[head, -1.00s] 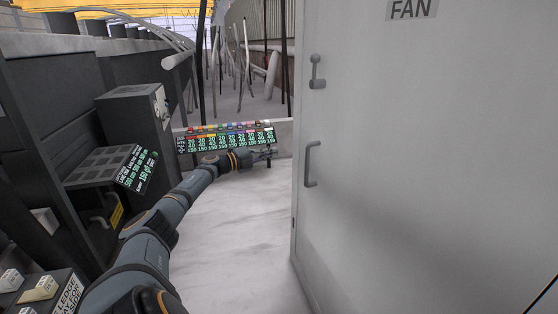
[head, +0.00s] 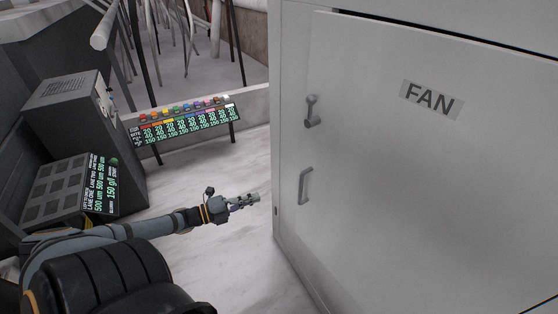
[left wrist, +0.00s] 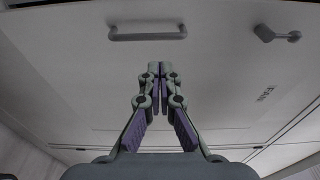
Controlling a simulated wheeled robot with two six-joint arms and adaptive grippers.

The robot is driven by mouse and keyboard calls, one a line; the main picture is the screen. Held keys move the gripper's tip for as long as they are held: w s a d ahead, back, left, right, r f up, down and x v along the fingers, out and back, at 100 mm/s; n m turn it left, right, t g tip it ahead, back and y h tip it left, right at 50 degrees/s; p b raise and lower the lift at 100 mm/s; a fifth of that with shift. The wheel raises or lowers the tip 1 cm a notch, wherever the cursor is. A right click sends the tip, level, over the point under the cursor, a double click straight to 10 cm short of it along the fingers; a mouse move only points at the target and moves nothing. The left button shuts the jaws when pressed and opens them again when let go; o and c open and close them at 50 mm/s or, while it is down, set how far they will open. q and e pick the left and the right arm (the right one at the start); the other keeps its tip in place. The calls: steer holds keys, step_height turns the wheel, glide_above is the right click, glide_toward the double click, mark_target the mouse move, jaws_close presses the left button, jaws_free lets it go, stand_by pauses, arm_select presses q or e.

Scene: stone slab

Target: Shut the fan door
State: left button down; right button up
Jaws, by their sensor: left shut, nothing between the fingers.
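The fan door (head: 420,190) is a pale grey panel at the right in the head view, with a FAN label (head: 432,99). A grey pull handle (head: 305,186) and a small lever latch (head: 312,112) are near its left edge. A dark gap shows along its top edge; I cannot tell exactly how far it stands open. My left gripper (head: 245,201) is shut and empty, left of the door. In the left wrist view my fingers (left wrist: 160,68) point toward the door surface (left wrist: 90,80), with the pull handle (left wrist: 147,33) beyond the tips and the latch (left wrist: 277,34) to the right.
A low panel with coloured buttons and green numbers (head: 185,123) stands behind my gripper. A dark machine with a tilted display (head: 98,185) is at the left.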

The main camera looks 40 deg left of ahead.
arm_select(q)
steer(key=b+x, duration=0.4)
steer(key=x, duration=1)
steer(key=shift+d+b, duration=0.3)
arm_select(e)
steer(key=f, duration=0.1)
steer(key=d+f, duration=0.1)
steer(key=f, duration=0.2)
steer(key=shift+d, duration=0.4)
arm_select(q)
steer(key=shift+s, duration=0.1)
